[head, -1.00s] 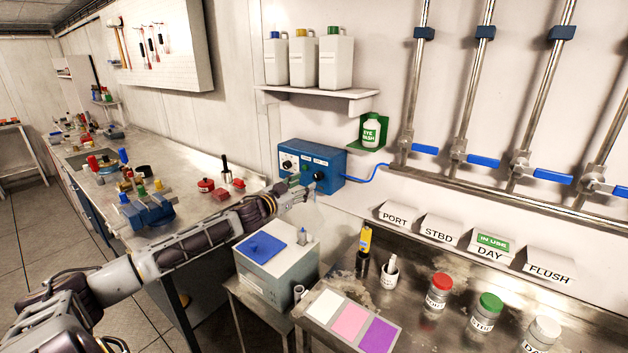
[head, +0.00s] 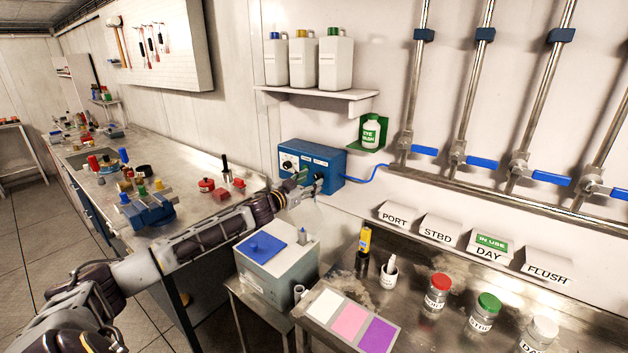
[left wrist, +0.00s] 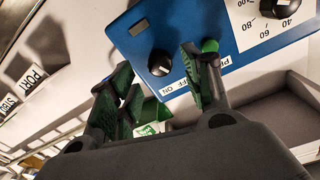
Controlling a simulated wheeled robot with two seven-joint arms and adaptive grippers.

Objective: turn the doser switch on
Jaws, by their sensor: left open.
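The blue doser box (head: 331,165) is mounted on the wall in the head view. Its blue face (left wrist: 130,45) fills the upper middle of the left wrist view. A black rotary switch (left wrist: 159,63) sits on the face with an "OFF ON" label beside it. A green round part (left wrist: 209,46) shows behind one finger. My left gripper (head: 312,184) is at the front of the box. In the left wrist view the left gripper (left wrist: 150,80) is open, its green-padded fingers apart, with the switch between them in the picture. I cannot tell whether a finger touches it. My right gripper is not in view.
A grey tank with a blue lid (head: 262,246) stands below my left arm. A blue cable (head: 368,174) runs right from the box. The eye wash bottle (head: 371,131) hangs above right.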

